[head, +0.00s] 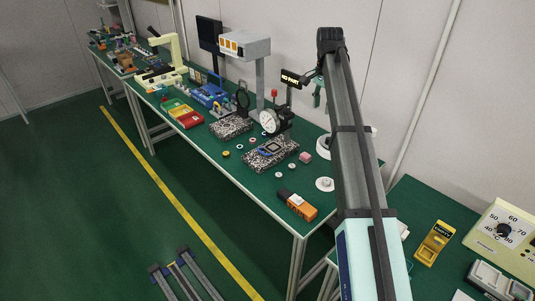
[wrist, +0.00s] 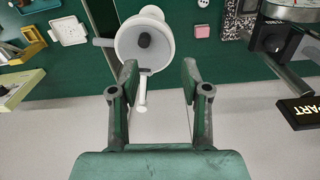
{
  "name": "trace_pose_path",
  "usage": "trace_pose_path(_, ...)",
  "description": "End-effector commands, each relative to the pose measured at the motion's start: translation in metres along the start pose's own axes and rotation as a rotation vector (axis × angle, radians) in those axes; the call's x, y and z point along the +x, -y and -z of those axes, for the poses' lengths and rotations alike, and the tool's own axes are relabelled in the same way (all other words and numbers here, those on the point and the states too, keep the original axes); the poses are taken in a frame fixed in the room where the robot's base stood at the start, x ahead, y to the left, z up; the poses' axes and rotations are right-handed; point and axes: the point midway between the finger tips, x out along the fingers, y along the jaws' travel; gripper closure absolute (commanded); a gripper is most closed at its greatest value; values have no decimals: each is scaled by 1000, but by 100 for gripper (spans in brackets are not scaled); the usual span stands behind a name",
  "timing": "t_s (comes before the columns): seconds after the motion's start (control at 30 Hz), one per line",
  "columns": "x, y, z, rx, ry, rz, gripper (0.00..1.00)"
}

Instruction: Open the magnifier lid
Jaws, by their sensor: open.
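A white round magnifier head (wrist: 143,42) shows in the wrist view, just beyond my fingertips and a little left of their middle. A greyish round lid with a dark knob (wrist: 144,40) appears to lie over its face; I cannot tell for sure whether it is fully closed. A grey tab (wrist: 103,42) sticks out at its left and a white stem (wrist: 141,100) at its lower edge. My gripper (wrist: 160,75) is open and empty, its two green fingers apart. In the head view my gripper (head: 318,94) is small, and my arm hides most of the magnifier (head: 323,147).
A dial gauge (head: 269,121) on a stand and a speckled plate (head: 270,154) are left of the magnifier. A black sign (head: 291,78) stands close to my gripper. An orange-black block (head: 297,204) lies near the bench's front edge.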

Motion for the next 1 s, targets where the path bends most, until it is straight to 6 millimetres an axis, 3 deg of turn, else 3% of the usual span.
trace_pose_path(1.0,136,75,-88,-615,-74,-54,53)
